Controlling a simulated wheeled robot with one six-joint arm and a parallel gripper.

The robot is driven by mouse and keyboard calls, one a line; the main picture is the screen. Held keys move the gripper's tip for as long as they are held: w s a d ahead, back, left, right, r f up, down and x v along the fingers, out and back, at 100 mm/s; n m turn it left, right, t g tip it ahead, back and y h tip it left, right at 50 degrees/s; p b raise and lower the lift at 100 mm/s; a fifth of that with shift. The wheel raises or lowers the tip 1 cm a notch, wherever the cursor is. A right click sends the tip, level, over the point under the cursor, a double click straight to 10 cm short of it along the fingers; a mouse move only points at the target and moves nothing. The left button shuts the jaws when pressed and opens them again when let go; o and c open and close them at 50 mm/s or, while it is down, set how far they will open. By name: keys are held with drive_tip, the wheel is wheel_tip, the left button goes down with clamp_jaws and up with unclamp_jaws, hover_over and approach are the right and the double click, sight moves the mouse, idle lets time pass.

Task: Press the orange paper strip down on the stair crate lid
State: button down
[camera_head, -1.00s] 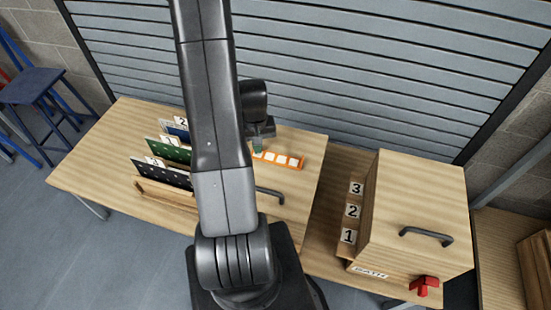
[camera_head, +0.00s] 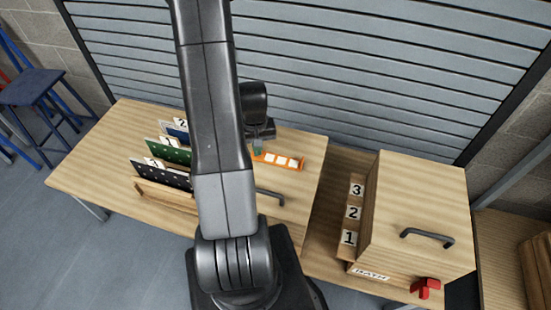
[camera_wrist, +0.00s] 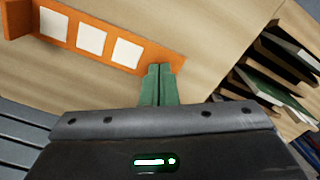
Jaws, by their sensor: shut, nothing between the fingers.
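The orange strip (camera_head: 277,164) lies on a wooden surface beside my arm. In the wrist view the strip (camera_wrist: 104,47) carries three white squares, and an orange part stands up at its left end. My gripper (camera_head: 258,150) is at the strip's left end in the head view. Its green fingers (camera_wrist: 159,70) are shut with nothing between them, and their tips overlap the strip's plain end in the wrist view. I cannot tell whether they press on it. A wooden stair crate (camera_head: 420,205) with a dark handle and steps numbered 1 to 3 stands at the right.
Upright panels, including a green one (camera_head: 172,150), stand in slots left of my arm. A dark handle (camera_head: 268,196) is on the surface near the strip. A red knob (camera_head: 425,287) is at the right crate's front. A shutter wall closes the back.

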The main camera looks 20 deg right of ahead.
wheel_tip(320, 180, up, 8)
drive_tip(key=p, duration=0.4)
drive_tip(key=shift+f+p, duration=0.2)
drive_tip(key=shift+p, duration=0.15)
wheel_tip(320, 180, down, 8)
drive_tip(key=b, duration=0.5)
idle(0.5)
